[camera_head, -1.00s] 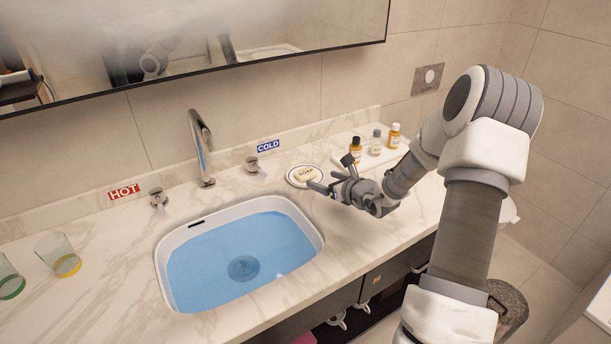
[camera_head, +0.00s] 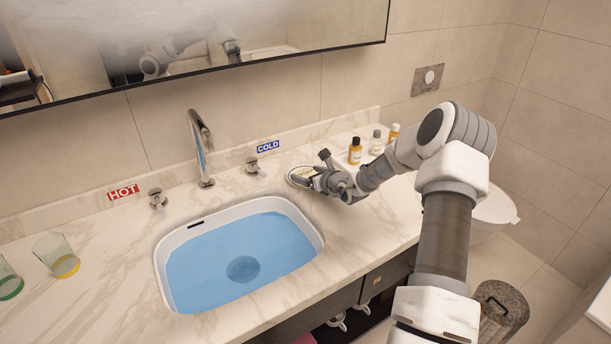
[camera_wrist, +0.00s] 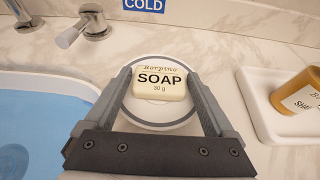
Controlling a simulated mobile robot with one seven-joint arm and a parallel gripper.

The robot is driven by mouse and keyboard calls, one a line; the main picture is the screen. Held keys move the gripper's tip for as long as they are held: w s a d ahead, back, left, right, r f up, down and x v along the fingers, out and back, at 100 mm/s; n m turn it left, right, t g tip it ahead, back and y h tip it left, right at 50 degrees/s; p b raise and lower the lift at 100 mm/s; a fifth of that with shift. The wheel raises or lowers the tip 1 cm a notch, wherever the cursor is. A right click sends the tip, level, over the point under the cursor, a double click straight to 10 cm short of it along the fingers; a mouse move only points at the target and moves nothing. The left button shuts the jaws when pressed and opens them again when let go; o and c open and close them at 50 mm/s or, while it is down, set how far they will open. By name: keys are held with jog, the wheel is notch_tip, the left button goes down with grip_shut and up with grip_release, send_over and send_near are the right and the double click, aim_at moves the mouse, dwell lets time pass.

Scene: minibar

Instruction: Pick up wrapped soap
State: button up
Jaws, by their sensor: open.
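The wrapped soap (camera_wrist: 161,82) is a pale cream bar labelled "SOAP 30 g". It lies on a round white dish (camera_wrist: 150,116) on the marble counter, right of the sink. In the wrist view my gripper (camera_wrist: 161,78) is open, with one finger on each side of the soap. I cannot tell whether the fingers touch it. In the head view my gripper (camera_head: 300,179) is over the dish (camera_head: 292,171), and covers most of the soap.
The sink (camera_head: 240,255), holding blue water, is left of my gripper. A white tray (camera_wrist: 262,112) with several small bottles is on the right. The cold tap handle (camera_wrist: 82,25) stands behind left. Two glasses (camera_head: 56,254) are far left.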

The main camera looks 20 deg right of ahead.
jog(key=c, duration=1)
